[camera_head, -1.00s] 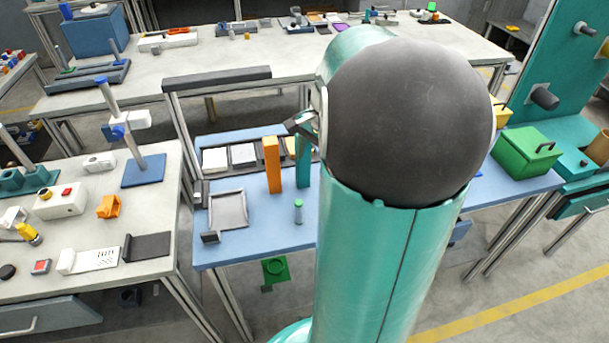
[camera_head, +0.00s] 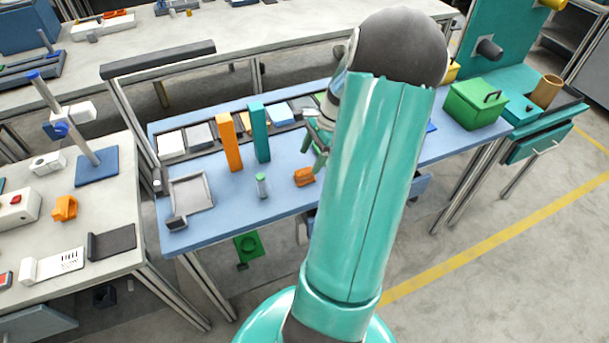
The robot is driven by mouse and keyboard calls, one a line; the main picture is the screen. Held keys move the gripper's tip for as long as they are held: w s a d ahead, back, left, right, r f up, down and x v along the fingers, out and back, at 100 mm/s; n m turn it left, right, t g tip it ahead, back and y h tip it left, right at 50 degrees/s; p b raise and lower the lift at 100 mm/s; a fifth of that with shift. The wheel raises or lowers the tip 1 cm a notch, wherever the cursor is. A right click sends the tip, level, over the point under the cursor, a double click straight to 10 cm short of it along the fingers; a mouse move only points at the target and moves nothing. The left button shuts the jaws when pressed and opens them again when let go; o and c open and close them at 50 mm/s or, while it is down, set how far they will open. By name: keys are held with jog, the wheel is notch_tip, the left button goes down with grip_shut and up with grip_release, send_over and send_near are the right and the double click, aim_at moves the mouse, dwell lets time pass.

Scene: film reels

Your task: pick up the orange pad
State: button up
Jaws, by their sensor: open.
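The orange pad (camera_head: 247,123) lies in a dark tray (camera_head: 184,152) along the back of the blue table. It is mostly hidden behind an upright orange block (camera_head: 230,142) and an upright teal block (camera_head: 260,132), so only a small part shows. My gripper (camera_head: 312,158) is open above the table, to the right of the teal block and apart from the pad. My arm hides part of it, and I see nothing held between its fingers.
A low orange object (camera_head: 304,177) lies near my gripper. A green-topped cylinder (camera_head: 262,187) and a grey square tray (camera_head: 207,204) stand to the left. A green box (camera_head: 476,105) is at the right. The table's front middle is mostly clear.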

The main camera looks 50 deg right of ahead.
aim_at(304, 170)
jog(key=shift+x, duration=3.1)
jog(key=shift+s+a, duration=0.1)
jog(key=shift+s, duration=0.05)
jog(key=c, duration=1.1)
jog(key=shift+o, duration=0.2)
jog(key=shift+r, duration=0.55)
notch_tip(304, 170, up, 2)
jog(key=shift+r, duration=0.15)
jog(key=s+a+r, duration=0.6)
jog(key=s+r, duration=0.3)
jog(key=s, duration=0.3)
jog(key=shift+s+a+r, duration=0.2)
jog(key=shift+a+r, duration=0.1)
